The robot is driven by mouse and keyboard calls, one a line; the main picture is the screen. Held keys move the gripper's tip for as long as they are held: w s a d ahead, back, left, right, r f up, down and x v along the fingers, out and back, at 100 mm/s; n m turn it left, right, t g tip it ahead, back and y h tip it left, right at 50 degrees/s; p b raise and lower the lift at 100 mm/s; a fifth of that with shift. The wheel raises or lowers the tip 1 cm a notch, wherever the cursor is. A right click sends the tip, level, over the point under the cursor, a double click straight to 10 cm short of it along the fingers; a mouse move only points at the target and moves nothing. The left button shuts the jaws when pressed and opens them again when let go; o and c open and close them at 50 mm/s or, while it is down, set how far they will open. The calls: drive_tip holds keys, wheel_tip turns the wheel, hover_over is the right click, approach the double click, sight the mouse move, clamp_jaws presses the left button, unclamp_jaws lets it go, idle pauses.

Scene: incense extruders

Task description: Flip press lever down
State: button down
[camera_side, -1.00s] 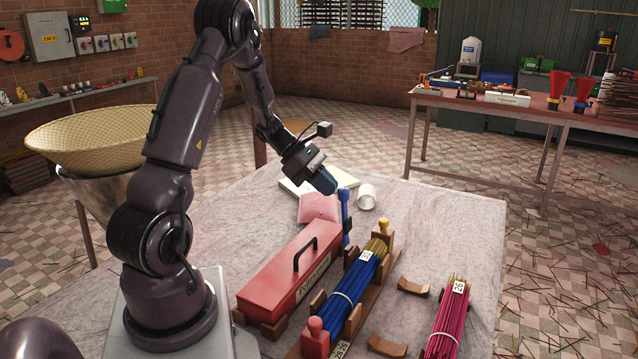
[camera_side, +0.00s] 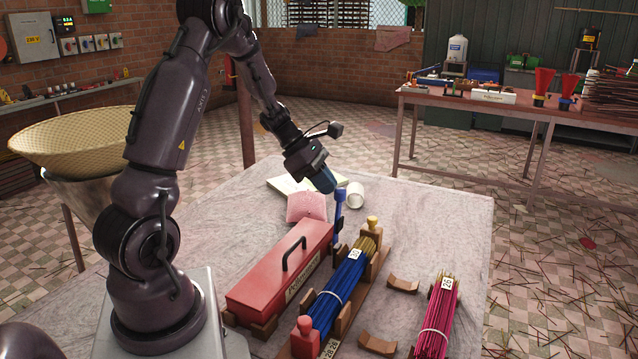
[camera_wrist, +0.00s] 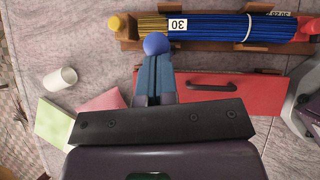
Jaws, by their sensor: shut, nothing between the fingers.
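The blue press lever (camera_side: 338,216) stands roughly upright at the far end of the red lidded box (camera_side: 283,268), its rounded knob on top. In the wrist view the blue knob (camera_wrist: 156,44) shows just past my fingertips, and the rest of the lever is hidden. My gripper (camera_side: 326,184) has shut, blue-grey fingers with nothing between them. Its fingertips are beside the top of the lever, at the knob or very close to it; I cannot tell if they touch. The gripper also shows in the wrist view (camera_wrist: 154,62).
A blue incense bundle (camera_side: 338,297) lies in a wooden rack right of the box, and a pink bundle (camera_side: 436,320) lies further right. A pink pouch (camera_side: 307,207), a white cup (camera_side: 355,194) and a pale book (camera_side: 284,184) lie behind.

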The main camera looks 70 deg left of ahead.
drive_tip(key=w+d+f+g+y, duration=0.2)
drive_tip(key=w+d+g+y, duration=0.4)
drive_tip(key=w+d, duration=0.2)
drive_tip(key=w+d+f+m+g+y, duration=0.1)
drive_tip(key=w+d+f+g+y, duration=0.3)
drive_tip(key=f, duration=0.5)
drive_tip(key=shift+w+d+f+g+y, duration=0.2)
drive_tip(key=shift+f+g+y, duration=0.05)
drive_tip(key=shift+g+y, duration=0.35)
drive_tip(key=shift+f, duration=0.15)
drive_tip(key=s+a+r+v, duration=0.1)
drive_tip(key=v, duration=1.2)
drive_tip(key=shift+d+r, duration=0.15)
drive_tip(key=shift+r, duration=0.2)
